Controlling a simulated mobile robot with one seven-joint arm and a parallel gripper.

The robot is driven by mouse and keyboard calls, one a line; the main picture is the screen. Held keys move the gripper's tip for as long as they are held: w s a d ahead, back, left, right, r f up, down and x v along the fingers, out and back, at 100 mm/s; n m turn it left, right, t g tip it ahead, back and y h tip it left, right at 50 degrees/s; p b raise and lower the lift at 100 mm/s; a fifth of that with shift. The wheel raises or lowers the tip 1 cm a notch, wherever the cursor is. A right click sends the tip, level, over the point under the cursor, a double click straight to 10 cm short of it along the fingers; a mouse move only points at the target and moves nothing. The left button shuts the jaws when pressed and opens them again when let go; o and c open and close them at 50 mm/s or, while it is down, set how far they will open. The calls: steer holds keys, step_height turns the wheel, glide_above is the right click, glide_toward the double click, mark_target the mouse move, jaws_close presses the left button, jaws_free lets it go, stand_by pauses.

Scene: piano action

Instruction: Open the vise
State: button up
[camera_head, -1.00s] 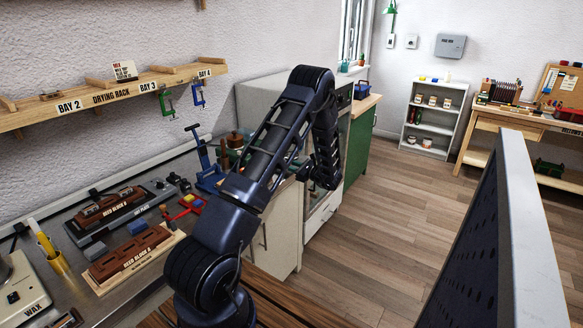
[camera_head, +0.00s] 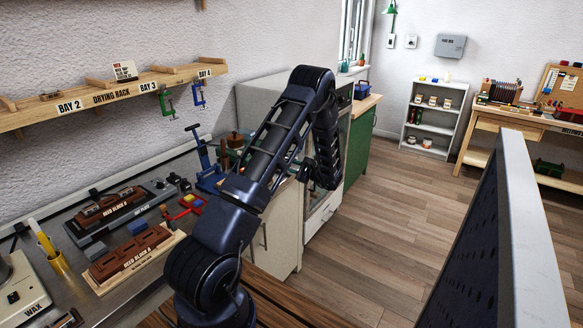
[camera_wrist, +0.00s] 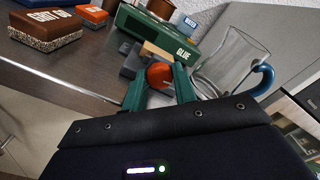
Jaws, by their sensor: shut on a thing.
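In the wrist view, my gripper (camera_wrist: 160,78) has two dark green fingers, shut on a round orange-red knob (camera_wrist: 160,73) between their tips. The knob sits in front of a small dark grey block (camera_wrist: 130,62), which looks like the vise. A pale wooden piece (camera_wrist: 157,50) shows just behind the knob; I cannot tell whether the jaws clamp it. The vise's far side is hidden by the knob and fingers. In the head view my arm hides the gripper and the vise.
A glass jug (camera_wrist: 225,62) with a blue handle stands close right of my fingers. A green GLUE box (camera_wrist: 165,38) is behind. Brown blocks (camera_wrist: 45,30) lie at left. The head view shows a drying rack (camera_head: 110,98) on the wall and open wooden floor (camera_head: 400,215).

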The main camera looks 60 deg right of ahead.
steer(key=shift+n, duration=0.5)
steer(key=o, duration=1)
steer(key=shift+c, duration=0.2)
steer(key=shift+a+f, duration=0.1)
